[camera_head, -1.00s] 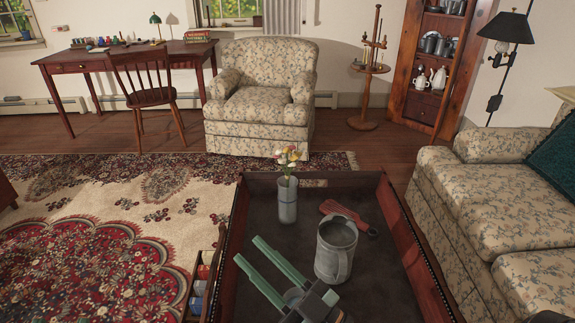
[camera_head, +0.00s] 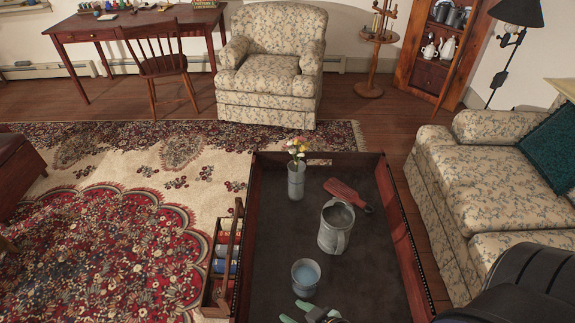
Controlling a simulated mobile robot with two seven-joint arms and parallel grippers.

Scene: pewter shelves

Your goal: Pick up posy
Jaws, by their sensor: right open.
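The posy (camera_head: 298,148) is a small bunch of yellow, white and pink flowers. It stands upright in a grey metal vase (camera_head: 296,182) near the far left corner of the dark tray table (camera_head: 272,240). My left gripper is not in view.
A grey tankard (camera_head: 333,232) stands mid-table, right of the line from gripper to posy. A red-brown paddle-like object (camera_head: 345,193) lies behind the tankard. Raised wooden rims edge the table.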

